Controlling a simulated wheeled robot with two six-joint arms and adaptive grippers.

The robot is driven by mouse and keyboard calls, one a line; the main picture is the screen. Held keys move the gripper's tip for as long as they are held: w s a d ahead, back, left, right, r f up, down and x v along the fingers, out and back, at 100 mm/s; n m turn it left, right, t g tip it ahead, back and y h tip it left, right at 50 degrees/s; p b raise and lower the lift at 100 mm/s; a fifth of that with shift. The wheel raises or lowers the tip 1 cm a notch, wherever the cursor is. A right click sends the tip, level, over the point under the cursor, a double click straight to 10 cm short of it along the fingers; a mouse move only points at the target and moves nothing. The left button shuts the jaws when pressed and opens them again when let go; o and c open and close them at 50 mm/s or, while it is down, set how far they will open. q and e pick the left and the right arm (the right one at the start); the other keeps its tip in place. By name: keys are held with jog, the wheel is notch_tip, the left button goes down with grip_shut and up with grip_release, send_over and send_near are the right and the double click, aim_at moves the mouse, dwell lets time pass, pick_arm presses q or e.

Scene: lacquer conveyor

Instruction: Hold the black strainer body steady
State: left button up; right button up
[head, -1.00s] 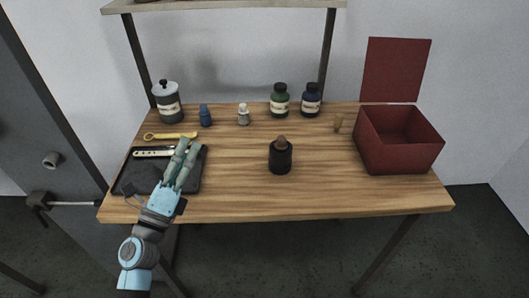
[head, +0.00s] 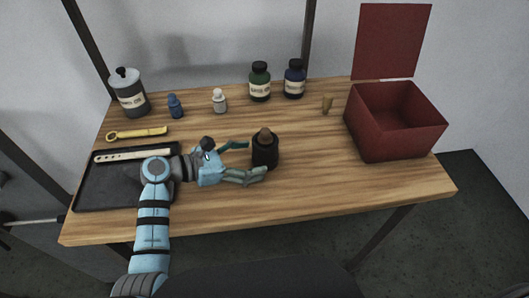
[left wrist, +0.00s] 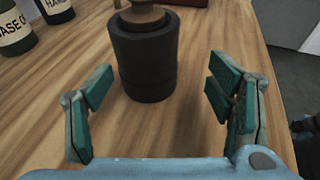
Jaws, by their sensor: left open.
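The black strainer body (head: 265,153) stands upright on the wooden table, with a brown wooden piece (head: 264,135) at its top. My left gripper (head: 256,160) is open and points at it from the left, low over the table. In the left wrist view the strainer body (left wrist: 146,62) stands ahead of and between the open fingers (left wrist: 155,95), with space on both sides; I see no contact there. The brown piece's upper part is cut off by that view's top edge. My right gripper is not in view.
A black tray (head: 85,190) with a pale-handled tool (head: 130,155) is at the left, a yellow tool (head: 137,133) behind it. A grey jar (head: 129,95), small bottles and two dark bottles line the back. An open red box (head: 398,135) stands right. The front right table is clear.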

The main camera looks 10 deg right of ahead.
aim_at(254, 155)
pick_arm(q)
jog(key=w+d+f, duration=0.1)
jog(key=d+b, duration=0.1)
jog(key=shift+w+d+f+b, duration=0.3)
jog(key=shift+w+d+f, duration=0.05)
jog(key=shift+w+f, duration=0.05)
jog(key=shift+w+d+f, duration=0.3)
jog(key=shift+w+d, duration=0.15)
jog(key=shift+w, duration=0.3)
jog(key=shift+s+r, duration=0.25)
jog(key=shift+s, duration=0.05)
jog(key=shift+s+r, duration=0.1)
jog(key=shift+s, duration=0.05)
jog(key=shift+c, duration=0.6)
jog(key=c, duration=0.6)
jog(key=o, duration=0.8)
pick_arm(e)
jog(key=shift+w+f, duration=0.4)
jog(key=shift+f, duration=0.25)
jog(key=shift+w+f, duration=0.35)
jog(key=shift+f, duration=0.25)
